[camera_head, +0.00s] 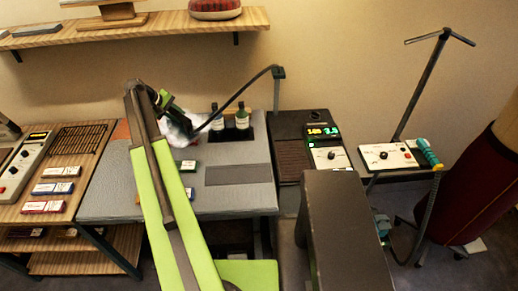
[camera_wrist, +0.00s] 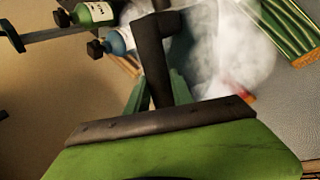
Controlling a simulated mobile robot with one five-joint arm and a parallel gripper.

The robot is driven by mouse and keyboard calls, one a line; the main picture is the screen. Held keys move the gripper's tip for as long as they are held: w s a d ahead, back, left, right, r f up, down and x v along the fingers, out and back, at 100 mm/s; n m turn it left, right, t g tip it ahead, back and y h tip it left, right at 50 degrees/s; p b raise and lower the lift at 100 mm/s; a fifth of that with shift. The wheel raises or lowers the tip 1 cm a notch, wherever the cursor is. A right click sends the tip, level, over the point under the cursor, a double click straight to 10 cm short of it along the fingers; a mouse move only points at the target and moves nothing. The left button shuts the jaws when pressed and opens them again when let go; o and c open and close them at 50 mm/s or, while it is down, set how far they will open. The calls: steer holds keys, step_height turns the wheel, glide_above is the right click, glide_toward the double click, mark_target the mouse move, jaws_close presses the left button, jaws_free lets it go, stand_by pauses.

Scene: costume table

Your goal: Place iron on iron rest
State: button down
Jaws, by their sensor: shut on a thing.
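My gripper (camera_head: 168,102) is above the left back part of the grey padded table in the head view. In the wrist view its teal fingers (camera_wrist: 158,88) are shut on a dark bent handle (camera_wrist: 153,50), which I take to be the iron's. White steam hides most of the iron's body, and I cannot tell whether it touches the table. A black hose runs from there to a post at the back. The iron rest is not certain: a dark ribbed plate (camera_head: 293,158) lies right of the table, and a black wire rack (camera_head: 80,139) lies on the left bench.
A small labelled box (camera_head: 188,166) lies on the grey table (camera_head: 120,185). A lit control unit (camera_head: 330,157) is at the right. A wooden shelf (camera_head: 160,25) hangs above. The table's right front is clear.

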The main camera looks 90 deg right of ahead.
steer(key=s+a+m, duration=0.1)
steer(key=s+a, duration=0.6)
steer(key=a, duration=0.3)
steer(key=s+a+m+g, duration=0.1)
steer(key=s+a, duration=0.7)
steer(key=a, duration=0.2)
steer(key=shift+a+r+y, duration=0.25)
steer(key=shift+a+y, duration=0.05)
